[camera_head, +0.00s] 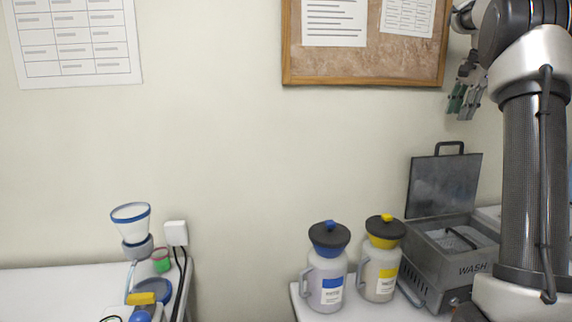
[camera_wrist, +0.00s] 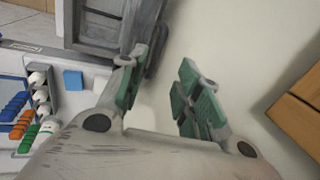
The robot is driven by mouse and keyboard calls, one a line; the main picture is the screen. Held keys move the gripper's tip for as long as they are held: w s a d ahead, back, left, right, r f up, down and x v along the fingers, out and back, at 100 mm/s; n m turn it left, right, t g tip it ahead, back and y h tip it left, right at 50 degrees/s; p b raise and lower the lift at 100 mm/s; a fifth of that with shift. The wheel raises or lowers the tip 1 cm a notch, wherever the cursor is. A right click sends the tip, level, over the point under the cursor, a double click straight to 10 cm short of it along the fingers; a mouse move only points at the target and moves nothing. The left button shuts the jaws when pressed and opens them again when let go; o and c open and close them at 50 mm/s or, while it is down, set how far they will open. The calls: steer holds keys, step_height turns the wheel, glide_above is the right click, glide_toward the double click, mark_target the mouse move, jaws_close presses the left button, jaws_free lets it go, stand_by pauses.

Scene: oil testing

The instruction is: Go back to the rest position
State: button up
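My gripper (camera_head: 466,100) is raised at the upper right in the head view, in front of the wall and beside the cork board. In the wrist view my gripper (camera_wrist: 160,88) shows its two green-padded fingers apart, with nothing between them. My arm runs down the right side of the head view and hides part of the bench behind it.
A grey wash unit (camera_head: 440,262) stands with its lid up, beside a blue-labelled jug (camera_head: 326,285) and a yellow-labelled jug (camera_head: 381,275). A funnel device (camera_head: 131,222) stands on the left table (camera_head: 50,288). A gap separates the tables. Wall space is clear.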

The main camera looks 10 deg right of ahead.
steer(key=s+a+f+n, duration=0.2)
steer(key=s+f+n, duration=0.25)
steer(key=f, duration=0.35)
steer(key=s+a+f+n, duration=0.2)
steer(key=s+a+n, duration=0.2)
steer(key=s+a, duration=0.3)
steer(key=s+a+f+n, duration=0.3)
steer(key=s+a, duration=0.5)
steer(key=s, duration=0.4)
steer(key=s+a+f+n+t, duration=0.1)
steer(key=s+a+f+n, duration=0.2)
steer(key=s, duration=0.7)
steer(key=a+n, duration=0.2)
steer(key=a, duration=0.2)
steer(key=shift+s+a, duration=0.2)
steer(key=shift+a, duration=0.05)
